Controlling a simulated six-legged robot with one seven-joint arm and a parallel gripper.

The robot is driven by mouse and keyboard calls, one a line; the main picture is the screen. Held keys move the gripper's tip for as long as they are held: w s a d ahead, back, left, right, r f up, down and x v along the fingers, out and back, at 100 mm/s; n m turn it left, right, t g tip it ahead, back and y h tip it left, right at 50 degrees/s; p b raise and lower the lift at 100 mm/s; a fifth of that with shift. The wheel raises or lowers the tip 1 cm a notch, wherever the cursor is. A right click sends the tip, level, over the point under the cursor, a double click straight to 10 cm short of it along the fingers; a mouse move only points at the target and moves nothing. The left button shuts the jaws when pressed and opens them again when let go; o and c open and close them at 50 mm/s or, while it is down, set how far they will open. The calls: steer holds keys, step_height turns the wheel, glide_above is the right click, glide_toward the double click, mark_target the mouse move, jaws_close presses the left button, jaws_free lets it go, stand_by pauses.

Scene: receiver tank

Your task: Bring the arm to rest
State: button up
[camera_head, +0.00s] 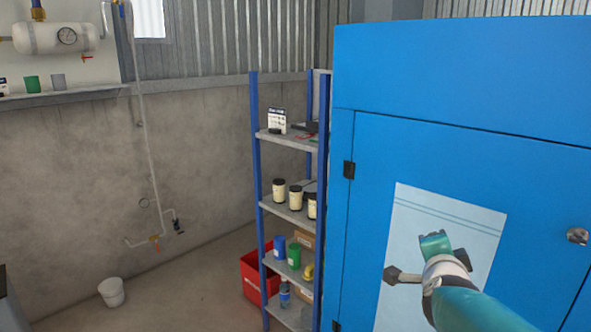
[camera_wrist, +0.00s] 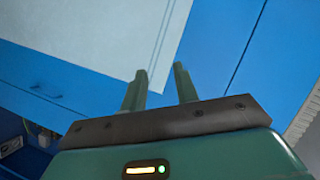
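My teal arm (camera_head: 465,300) reaches up from the lower right in the head view, in front of the blue cabinet (camera_head: 400,145). In the wrist view my gripper (camera_wrist: 160,71) has its two green fingers apart with nothing between them, so it is open and empty. Beyond the fingers are the cabinet's blue surface and its pale panel (camera_wrist: 100,35). I cannot make out the fingers clearly in the head view. No contact between gripper and cabinet can be confirmed.
The cabinet has a round knob (camera_head: 577,236) at right. Left of it stands a blue-post shelf (camera_head: 290,211) with jars, cups and a red crate (camera_head: 256,272). A white bucket (camera_head: 112,292) stands on open floor. Pipes and a gauge tank (camera_head: 57,37) are on the left wall.

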steer(key=s+a+f+n+g+y, duration=0.1)
steer(key=s+a+f+n+y, duration=0.1)
steer(key=a+n+y, duration=0.45)
steer(key=s+a+f+n+g, duration=0.3)
steer(key=s+a+n, duration=0.2)
steer(key=s, duration=0.2)
steer(key=s+a+f+n+g, duration=0.4)
steer(key=s+a+n, duration=0.1)
steer(key=s, duration=0.3)
steer(key=shift+s+a+n, duration=0.3)
steer(key=shift+n, duration=0.45)
steer(key=shift+d+y, duration=0.25)
